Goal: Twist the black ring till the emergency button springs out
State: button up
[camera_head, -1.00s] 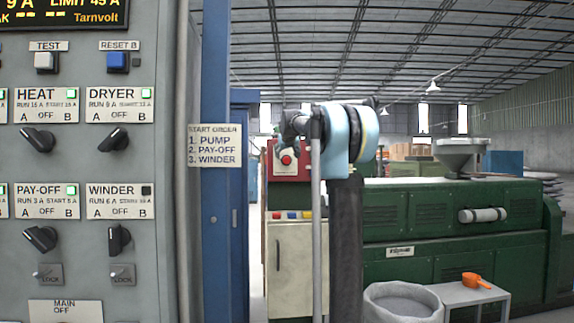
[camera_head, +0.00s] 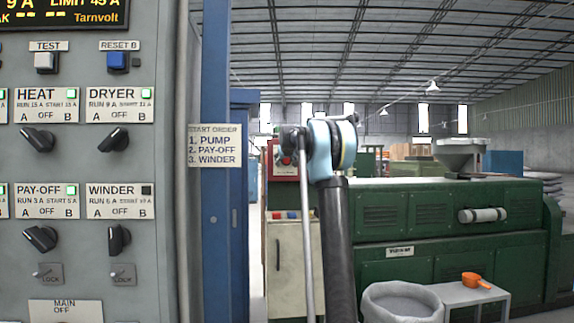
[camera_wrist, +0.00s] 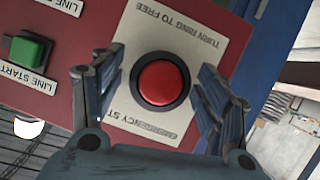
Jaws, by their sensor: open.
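The red emergency button (camera_wrist: 162,83) is a round cap in the middle of the wrist view. The black ring (camera_wrist: 134,79) surrounds it on a pale plate (camera_wrist: 188,42) lettered "TURN RING TO FREE" and "EMERGENCY ST…". My gripper (camera_wrist: 162,58) is open, with one finger on each side of the ring. The fingers look apart from it, but their depth is hard to judge. In the head view, the red button panel (camera_head: 282,174) is partly hidden behind my gripper (camera_head: 287,143), and the ring cannot be made out.
A green "LINE START" button (camera_wrist: 29,50) lies left on the same red panel in the wrist view. In the head view, a grey switch cabinet (camera_head: 70,172) and blue post (camera_head: 217,60) stand at left. A green machine (camera_head: 440,225), bin (camera_head: 370,310) and small table (camera_head: 497,293) stand at right.

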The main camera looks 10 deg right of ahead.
jog(key=shift+c, duration=0.5)
jog(key=c, duration=1)
jog(key=shift+d, duration=0.1)
jog(key=m+y, duration=0.2)
jog(key=shift+m, duration=0.3)
jog(key=shift+m+y, duration=0.9)
jog(key=shift+m, duration=0.6)
